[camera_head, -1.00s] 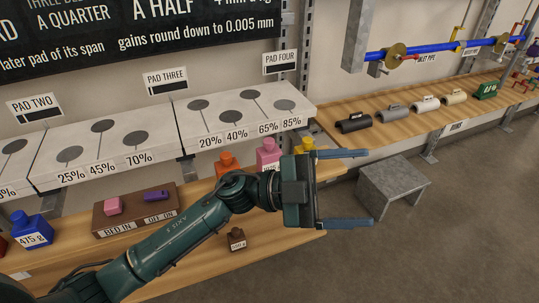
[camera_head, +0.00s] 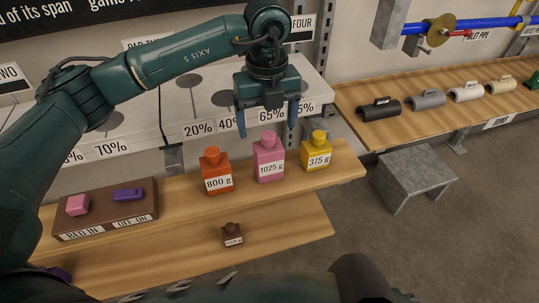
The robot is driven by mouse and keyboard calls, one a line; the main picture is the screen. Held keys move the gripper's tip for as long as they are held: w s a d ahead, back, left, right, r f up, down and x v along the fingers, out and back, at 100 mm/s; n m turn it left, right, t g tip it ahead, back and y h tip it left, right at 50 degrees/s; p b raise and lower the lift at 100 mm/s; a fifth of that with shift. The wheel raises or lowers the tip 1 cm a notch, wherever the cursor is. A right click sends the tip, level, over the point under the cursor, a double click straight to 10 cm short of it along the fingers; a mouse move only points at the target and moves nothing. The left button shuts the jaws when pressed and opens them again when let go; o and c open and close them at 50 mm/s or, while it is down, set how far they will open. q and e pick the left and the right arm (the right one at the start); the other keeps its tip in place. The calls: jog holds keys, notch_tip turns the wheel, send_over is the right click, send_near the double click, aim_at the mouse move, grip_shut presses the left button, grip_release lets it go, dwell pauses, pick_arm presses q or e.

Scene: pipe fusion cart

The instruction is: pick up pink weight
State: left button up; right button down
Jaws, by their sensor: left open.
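The pink weight (camera_head: 268,158), labelled 1025 g, stands upright on the upper wooden shelf between an orange weight and a yellow weight. My left gripper (camera_head: 267,120) is above it, pointing down, with its two blue fingers apart on either side of the weight's top. The fingers look empty, and I cannot tell whether they reach down to the weight's knob. My right gripper does not show.
The orange weight (camera_head: 216,171), labelled 800 g, and the yellow weight (camera_head: 316,151), labelled 375 g, stand close on either side. A brown switch box (camera_head: 106,210) sits left, a small brown weight (camera_head: 232,236) lower. A grey stool (camera_head: 412,176) stands right.

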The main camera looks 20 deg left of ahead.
aim_at(269, 146)
pick_arm(q)
jog(key=f+p, duration=0.1)
jog(key=f, duration=0.7)
jog(key=shift+w+f, duration=0.1)
jog(key=shift+w, duration=0.1)
jog(key=c, duration=1.8)
jog(key=shift+w, duration=0.1)
